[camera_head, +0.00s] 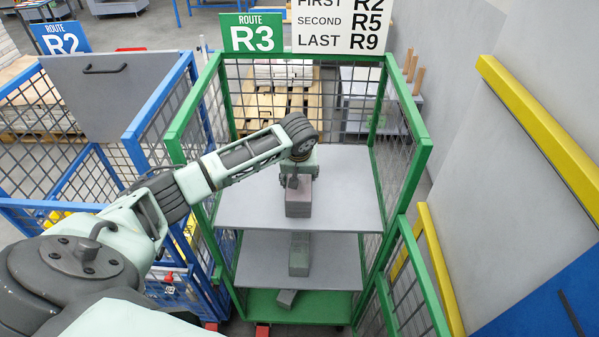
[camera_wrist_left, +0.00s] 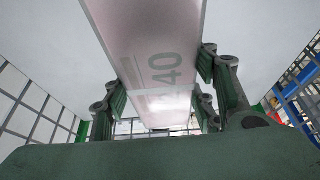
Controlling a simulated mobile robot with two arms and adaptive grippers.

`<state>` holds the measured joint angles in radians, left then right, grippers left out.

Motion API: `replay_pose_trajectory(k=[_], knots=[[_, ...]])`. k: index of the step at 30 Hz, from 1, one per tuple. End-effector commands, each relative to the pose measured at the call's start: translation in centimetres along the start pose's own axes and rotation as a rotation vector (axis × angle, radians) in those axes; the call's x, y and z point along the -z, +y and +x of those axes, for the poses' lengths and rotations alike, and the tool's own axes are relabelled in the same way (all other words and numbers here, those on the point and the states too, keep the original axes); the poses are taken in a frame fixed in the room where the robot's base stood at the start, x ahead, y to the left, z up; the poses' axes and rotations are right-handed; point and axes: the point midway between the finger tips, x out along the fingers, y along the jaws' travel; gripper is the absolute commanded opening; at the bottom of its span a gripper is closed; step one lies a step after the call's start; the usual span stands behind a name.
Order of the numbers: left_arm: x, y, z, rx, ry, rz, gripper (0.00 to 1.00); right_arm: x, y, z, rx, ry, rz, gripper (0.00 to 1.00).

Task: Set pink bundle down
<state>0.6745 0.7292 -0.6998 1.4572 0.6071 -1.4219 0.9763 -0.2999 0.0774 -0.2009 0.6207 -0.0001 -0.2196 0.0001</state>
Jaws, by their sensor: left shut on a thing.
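The pink bundle (camera_head: 299,203), dull pinkish-grey in the head view, is at the top shelf (camera_head: 345,195) of the green R3 cage. I cannot tell if it touches the shelf or hangs just above it. In the left wrist view its pale pink face (camera_wrist_left: 150,45) with the number 40 lies between the fingers. My left gripper (camera_head: 297,182) is shut on it; its fingers show on both sides of it in the left wrist view (camera_wrist_left: 160,95). The arm hides part of the gripper. My right gripper is in neither view.
Green mesh walls (camera_head: 405,150) flank the shelves. The blue R2 cage (camera_head: 150,120) stands left. The top shelf is otherwise clear.

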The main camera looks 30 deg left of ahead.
Motion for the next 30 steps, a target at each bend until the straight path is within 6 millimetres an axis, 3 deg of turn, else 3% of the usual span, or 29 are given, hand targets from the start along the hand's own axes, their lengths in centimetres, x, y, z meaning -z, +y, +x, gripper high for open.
replay_pose_trajectory(k=[7,19,23,30], knots=[[-0.1,0.0,0.1,0.001,-0.001,0.000,0.71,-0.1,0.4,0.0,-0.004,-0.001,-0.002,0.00],[0.0,0.1,-0.5,-0.002,0.000,0.001,0.71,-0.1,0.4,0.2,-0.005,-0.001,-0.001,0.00],[0.1,0.1,-2.2,-0.003,0.002,0.001,0.71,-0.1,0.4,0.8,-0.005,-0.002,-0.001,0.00],[0.1,0.1,-7.5,-0.003,0.003,0.000,0.71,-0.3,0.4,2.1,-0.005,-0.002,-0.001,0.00]])
